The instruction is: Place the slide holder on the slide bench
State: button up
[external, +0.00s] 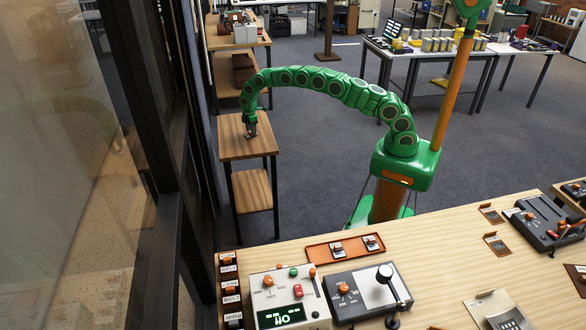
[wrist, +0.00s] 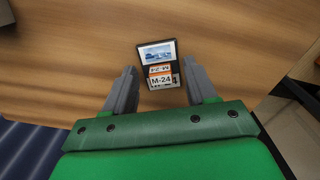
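A slide holder (wrist: 160,64) shows in the wrist view, dark-framed with a blue picture and a label reading M-24. It is over or on a wooden top (wrist: 60,50). My gripper (wrist: 164,75) is open, with one finger on each side of the holder and small gaps visible. In the external view my gripper (external: 250,131) is low over a small wooden table (external: 232,150) at the left, and the holder is too small to make out there. I cannot tell which surface is the slide bench.
A long wooden bench (external: 440,237) in front carries an orange tray (external: 318,255) with two small slide-like items, a device with a display (external: 285,300) and a dark device (external: 350,305). A shelf unit (external: 228,68) stands behind the small table. Grey floor (external: 310,140) is clear between.

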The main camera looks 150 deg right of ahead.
grip_shut()
jog(key=shift+r, duration=0.1)
jog(key=shift+r, duration=1.5)
jog(key=shift+s+a+r, duration=0.2)
jog(key=shift+a+r, duration=0.7)
jog(key=shift+r, duration=0.15)
jog(key=s+a+r, duration=0.3)
jog(key=a+r, duration=0.4)
jog(key=a, duration=0.4)
jog(key=shift+s+a+r, duration=0.15)
jog(key=shift+a+r, duration=0.2)
jog(key=shift+r, duration=0.05)
